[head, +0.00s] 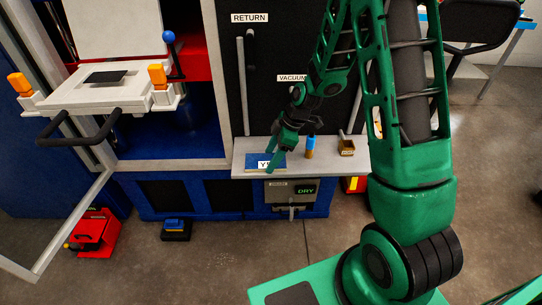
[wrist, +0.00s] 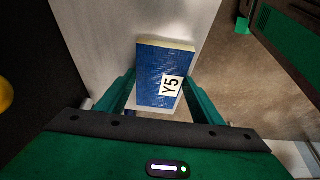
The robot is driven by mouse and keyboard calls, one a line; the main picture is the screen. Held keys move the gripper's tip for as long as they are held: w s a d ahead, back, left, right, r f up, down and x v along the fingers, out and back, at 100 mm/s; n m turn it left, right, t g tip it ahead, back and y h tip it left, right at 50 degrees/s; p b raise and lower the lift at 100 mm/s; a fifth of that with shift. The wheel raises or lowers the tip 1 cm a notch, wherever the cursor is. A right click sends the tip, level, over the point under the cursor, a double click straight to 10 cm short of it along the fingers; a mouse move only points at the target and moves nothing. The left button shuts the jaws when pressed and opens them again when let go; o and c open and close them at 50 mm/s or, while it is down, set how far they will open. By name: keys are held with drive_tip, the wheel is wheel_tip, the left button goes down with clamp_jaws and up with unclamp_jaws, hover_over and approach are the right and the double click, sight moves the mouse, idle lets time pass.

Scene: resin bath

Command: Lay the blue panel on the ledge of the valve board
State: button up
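The blue panel (head: 279,155) is a flat blue slab with a white label; the label reads Y5 in the wrist view (wrist: 155,65). In the head view it is at the left part of the grey ledge (head: 243,146) of the black valve board (head: 268,60). It looks flat, on or just over the ledge; its underside is hidden. My gripper (head: 275,160) is at the panel from above. In the wrist view, my gripper's fingers (wrist: 160,88) lie against the panel's two long sides, with the panel centred between them.
On the ledge to the right stand a blue-topped orange bottle (head: 310,147) and a small brown box (head: 346,146). A grey box marked DRY (head: 291,195) hangs below the ledge. A white platform with orange clips (head: 75,97) is at the left. A red case (head: 92,232) is on the floor.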

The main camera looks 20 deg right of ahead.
drive_tip(key=o, duration=0.3)
drive_tip(key=shift+r, duration=0.15)
drive_tip(key=s+d+r+m, duration=0.1)
drive_tip(key=s+d+r, duration=0.15)
drive_tip(key=r, duration=0.25)
drive_tip(key=s+d+r+m+h, duration=0.1)
drive_tip(key=s+d+r+m, duration=0.1)
drive_tip(key=d+r, duration=0.25)
drive_tip(key=s+d+r+m, duration=0.1)
drive_tip(key=s+d+r, duration=0.15)
drive_tip(key=r, duration=0.35)
drive_tip(key=s+d+r+m+h, duration=0.1)
drive_tip(key=s+d+r+m, duration=0.1)
drive_tip(key=s+m, duration=0.3)
drive_tip(key=s+d+r+m+g+h, duration=0.1)
drive_tip(key=s+d+r+m, duration=0.1)
drive_tip(key=s+m, duration=0.4)
drive_tip(key=s+d+r+m+h, duration=0.1)
drive_tip(key=s+d+m, duration=0.3)
drive_tip(key=s, duration=0.9)
drive_tip(key=shift+s+r+m+g, duration=0.3)
drive_tip(key=shift+r+m, duration=0.2)
drive_tip(key=shift+m, duration=0.4)
